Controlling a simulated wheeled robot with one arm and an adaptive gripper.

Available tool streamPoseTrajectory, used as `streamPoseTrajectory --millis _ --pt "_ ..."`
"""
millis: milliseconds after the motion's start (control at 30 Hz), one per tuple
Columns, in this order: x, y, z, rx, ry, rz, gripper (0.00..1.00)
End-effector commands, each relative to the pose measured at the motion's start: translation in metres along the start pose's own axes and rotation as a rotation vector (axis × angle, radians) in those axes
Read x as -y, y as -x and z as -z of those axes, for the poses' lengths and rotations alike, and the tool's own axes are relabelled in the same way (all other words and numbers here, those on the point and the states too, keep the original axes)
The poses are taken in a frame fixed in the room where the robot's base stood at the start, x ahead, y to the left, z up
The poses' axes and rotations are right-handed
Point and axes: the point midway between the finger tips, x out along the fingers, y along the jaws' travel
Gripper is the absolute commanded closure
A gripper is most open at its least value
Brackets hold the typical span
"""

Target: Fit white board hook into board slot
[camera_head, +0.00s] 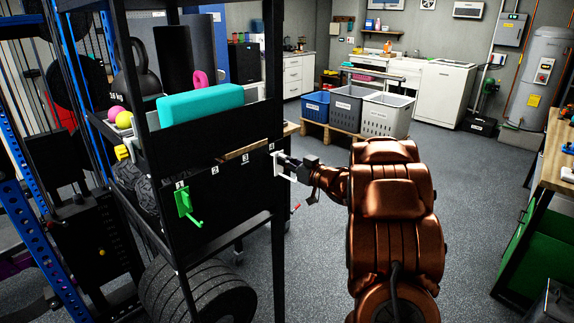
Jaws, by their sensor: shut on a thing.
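The black board (225,190) is the upright panel on the side of the rack, with small white number labels along its upper part. The white board hook (279,165) is at the board's right end, just below the rightmost label. My gripper (288,167) is shut on the white hook, coming in from the right. Whether the hook sits in a slot or only touches or hovers before the board I cannot tell; the slot there is hidden. A green hook (185,203) hangs on the board under label 1, at the left.
A teal block (200,103) lies on the rack above the board. A brown bar (243,151) is at the board's upper edge. Weight plates (185,295) stand below. Baskets (385,115) stand on a pallet behind. Grey floor is clear right of my arm, up to a workbench (556,150).

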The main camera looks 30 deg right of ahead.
Motion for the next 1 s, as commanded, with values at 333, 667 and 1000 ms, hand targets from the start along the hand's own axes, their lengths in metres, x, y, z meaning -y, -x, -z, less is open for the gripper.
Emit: streamPoseTrajectory --millis 333,667,1000 --pt "0.0 0.0 0.002 -0.001 0.0 0.0 1.0" --pt "0.0 -0.005 0.002 -0.001 0.0 0.0 1.0" --pt "0.0 -0.016 0.002 -0.001 0.0 0.0 1.0"
